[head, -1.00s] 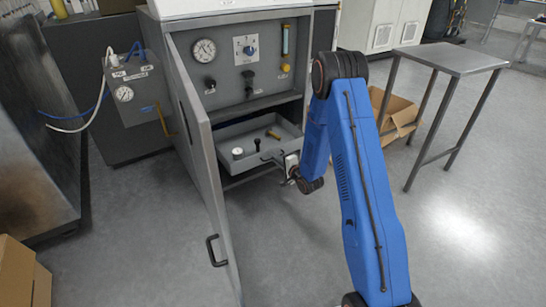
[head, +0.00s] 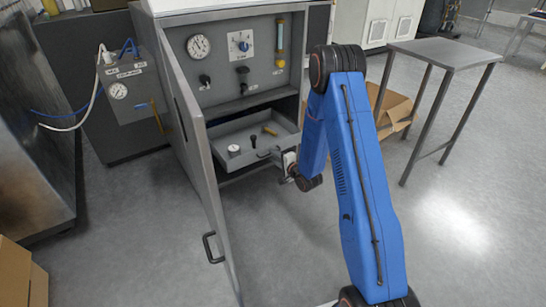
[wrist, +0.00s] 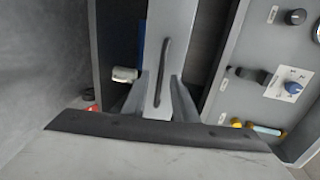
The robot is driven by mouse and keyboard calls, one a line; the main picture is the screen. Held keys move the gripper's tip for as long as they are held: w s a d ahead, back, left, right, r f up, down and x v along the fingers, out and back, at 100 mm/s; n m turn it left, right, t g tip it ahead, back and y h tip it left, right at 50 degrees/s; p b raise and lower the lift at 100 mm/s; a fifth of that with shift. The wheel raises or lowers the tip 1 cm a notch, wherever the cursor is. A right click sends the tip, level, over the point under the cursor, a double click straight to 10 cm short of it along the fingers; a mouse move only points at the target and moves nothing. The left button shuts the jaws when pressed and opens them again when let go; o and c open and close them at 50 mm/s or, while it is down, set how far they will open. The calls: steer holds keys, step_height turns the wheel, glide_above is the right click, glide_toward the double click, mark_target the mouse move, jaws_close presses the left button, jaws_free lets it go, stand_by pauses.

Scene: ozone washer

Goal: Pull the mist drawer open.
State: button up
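The grey mist drawer (head: 247,163) is out partway from the lower bay of the cabinet in the head view. It holds a white round gauge, a dark knob and a brass fitting. Its dark bar handle (head: 266,154) is on the front. In the wrist view the drawer front (wrist: 178,22) and handle (wrist: 163,70) lie ahead of my gripper (wrist: 160,88). In the head view my gripper (head: 288,165) is just right of the handle, partly hidden by my wrist.
The cabinet door (head: 207,190) stands open to the left, with a black handle. Gauges and knobs cover the panel (head: 222,77) above the drawer. A cardboard box (head: 398,108) and a metal table (head: 445,54) stand at right. The floor in front is clear.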

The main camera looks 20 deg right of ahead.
steer(key=v, duration=1.6)
steer(key=shift+s, duration=0.1)
steer(key=s+d+r+n+g+h, duration=0.1)
steer(key=s+r+n+g+h, duration=0.25)
steer(key=r, duration=0.55)
steer(key=s+d+r+n+g+h, duration=0.15)
steer(key=s+r+n, duration=0.35)
steer(key=r, duration=0.5)
steer(key=s+a+r+n+g, duration=0.1)
steer(key=s+a+r+n, duration=0.1)
steer(key=s, duration=0.8)
steer(key=s+a+r+n+g, duration=0.1)
steer(key=s+r, duration=0.3)
steer(key=s, duration=0.6)
steer(key=s+a+r+n+g, duration=0.2)
steer(key=s+r+n+g, duration=0.1)
steer(key=s, duration=0.8)
steer(key=shift+a+r, duration=0.3)
steer(key=shift+r, duration=0.3)
